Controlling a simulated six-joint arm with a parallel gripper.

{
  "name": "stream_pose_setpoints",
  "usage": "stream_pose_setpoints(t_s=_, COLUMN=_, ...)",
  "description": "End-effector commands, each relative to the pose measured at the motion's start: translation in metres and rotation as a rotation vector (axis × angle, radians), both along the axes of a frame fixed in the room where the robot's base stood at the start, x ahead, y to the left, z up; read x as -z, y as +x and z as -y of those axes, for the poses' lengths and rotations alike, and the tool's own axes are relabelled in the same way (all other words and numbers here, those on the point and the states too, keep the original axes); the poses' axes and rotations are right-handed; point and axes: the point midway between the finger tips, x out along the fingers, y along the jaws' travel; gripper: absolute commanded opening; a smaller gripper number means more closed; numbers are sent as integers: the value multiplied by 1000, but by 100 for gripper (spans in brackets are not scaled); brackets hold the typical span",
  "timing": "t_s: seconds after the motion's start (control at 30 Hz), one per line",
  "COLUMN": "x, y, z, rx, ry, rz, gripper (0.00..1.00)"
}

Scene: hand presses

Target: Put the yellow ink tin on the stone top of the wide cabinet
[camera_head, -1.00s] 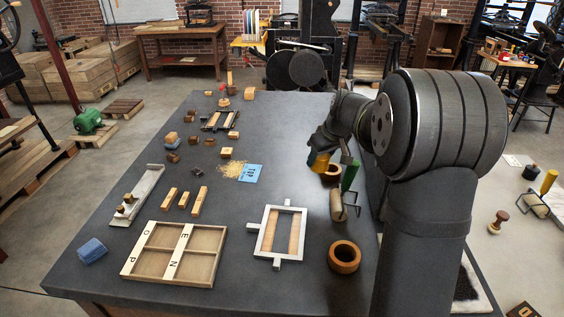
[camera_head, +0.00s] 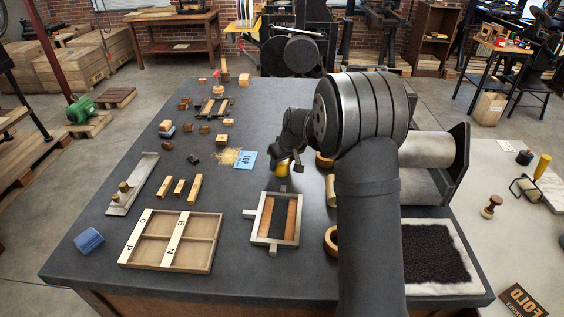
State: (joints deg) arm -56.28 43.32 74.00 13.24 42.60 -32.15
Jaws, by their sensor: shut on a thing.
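The yellow ink tin (camera_head: 282,170) is small in the picture, partly covered by my gripper (camera_head: 290,164). My gripper is shut on it, pointing down over the back middle of the dark stone top (camera_head: 120,250) of the wide cabinet. The tin is right of the blue card (camera_head: 245,160) and behind the grey metal frame (camera_head: 275,219). I cannot tell whether its base touches the stone. My arm hides part of the right side of the top.
A wooden type tray (camera_head: 172,240) lies at front left. A wooden ring (camera_head: 331,240) is partly behind my arm. A roller press (camera_head: 430,165) and a dark inked slab (camera_head: 440,255) stand at right. Small blocks are scattered at back left. Bare stone lies between tray and blue card.

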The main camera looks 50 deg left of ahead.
Motion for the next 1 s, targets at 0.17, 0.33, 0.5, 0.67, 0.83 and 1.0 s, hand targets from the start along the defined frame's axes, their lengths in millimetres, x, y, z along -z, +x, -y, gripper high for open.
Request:
stream_pose_setpoints(t_s=0.17, x=-2, y=0, z=0, rx=-1, ry=3, rz=2, gripper=19)
stream_pose_setpoints(t_s=0.33, x=2, y=0, z=0, rx=-1, ry=1, rz=1, gripper=52)
stream_pose_setpoints(t_s=0.5, x=2, y=0, z=0, rx=-1, ry=1, rz=1, gripper=71)
stream_pose_setpoints(t_s=0.67, x=2, y=0, z=0, rx=-1, ry=1, rz=1, gripper=71)
stream_pose_setpoints(t_s=0.83, x=-6, y=0, z=1, rx=0, ry=3, rz=3, gripper=71)
stream_pose_setpoints(t_s=1.0, x=-33, y=-1, z=12, rx=0, ry=3, rz=4, gripper=71)
